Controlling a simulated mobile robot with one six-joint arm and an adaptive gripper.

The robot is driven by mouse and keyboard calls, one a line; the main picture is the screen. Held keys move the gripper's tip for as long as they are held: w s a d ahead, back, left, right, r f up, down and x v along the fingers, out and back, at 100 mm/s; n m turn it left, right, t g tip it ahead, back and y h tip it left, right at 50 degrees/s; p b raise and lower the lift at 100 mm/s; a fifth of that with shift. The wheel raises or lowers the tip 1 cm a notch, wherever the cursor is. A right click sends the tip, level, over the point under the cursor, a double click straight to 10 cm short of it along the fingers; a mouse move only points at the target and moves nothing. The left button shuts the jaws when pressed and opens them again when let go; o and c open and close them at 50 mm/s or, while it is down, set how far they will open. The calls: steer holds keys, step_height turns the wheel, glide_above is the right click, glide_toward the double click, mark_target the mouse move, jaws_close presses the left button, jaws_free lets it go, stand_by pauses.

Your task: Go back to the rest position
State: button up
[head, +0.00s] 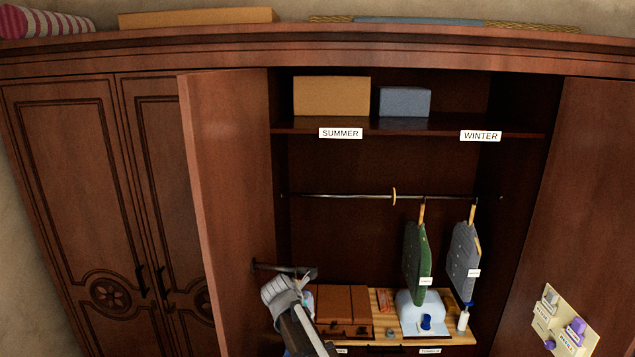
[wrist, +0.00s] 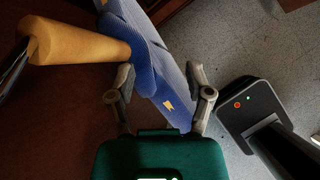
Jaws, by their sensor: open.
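My gripper (wrist: 160,72) shows in the wrist view with its two fingers spread wide apart. A long blue thing (wrist: 160,50) with a small yellow mark lies behind the gap between the fingers. I cannot tell how far it is from them, and nothing is visibly clamped. In the head view my arm reaches up from the bottom, in front of the wardrobe's lower opening and close to the open left door (head: 228,200). The fingers cannot be made out clearly there.
The open wardrobe has a labelled shelf (head: 450,129), a rail (head: 340,196) with a green garment (head: 416,262) and a grey garment (head: 464,262), and brown boxes (head: 343,304) below. The right door (head: 580,200) is also open.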

steer(key=s+d+f+m+g+y+b, duration=0.3)
steer(key=s+d+f+m+g+b, duration=0.3)
steer(key=s+d+f+m+b, duration=0.9)
steer(key=shift+s+d+f+m+g, duration=0.3)
steer(key=shift+s+d+f+m, duration=2.5)
steer(key=shift+m, duration=3.8)
steer(key=shift+s+d+r, duration=0.35)
steer(key=shift+d+r, duration=0.1)
